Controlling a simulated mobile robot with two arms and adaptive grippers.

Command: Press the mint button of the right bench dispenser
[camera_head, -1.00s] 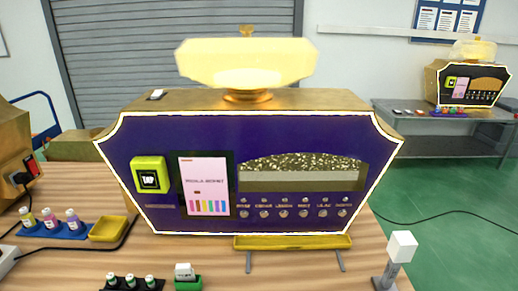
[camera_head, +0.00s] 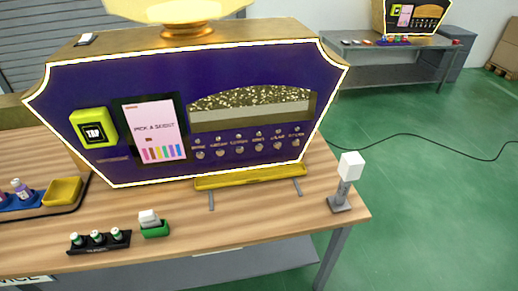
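A large purple dispenser (camera_head: 150,80) with a gold case and white-edged front stands on the near wooden bench (camera_head: 260,220). Its screen (camera_head: 155,128) reads something like "pick a scent" above coloured bars. A row of several small round buttons (camera_head: 240,149) runs along the lower right of the front, under a speckled window (camera_head: 250,98). Their labels are too small to read surely, so I cannot tell for certain which one is mint. A yellow tap reader (camera_head: 94,130) is at the left of the front. Neither of my grippers is in view.
A yellow tray (camera_head: 250,176) on legs stands below the buttons. A white block on a stand (camera_head: 350,168) is at the bench's right corner. Small bottles in a black rack (camera_head: 98,241) and a green card holder (camera_head: 153,228) are in front. Another dispenser (camera_head: 415,17) stands far back right.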

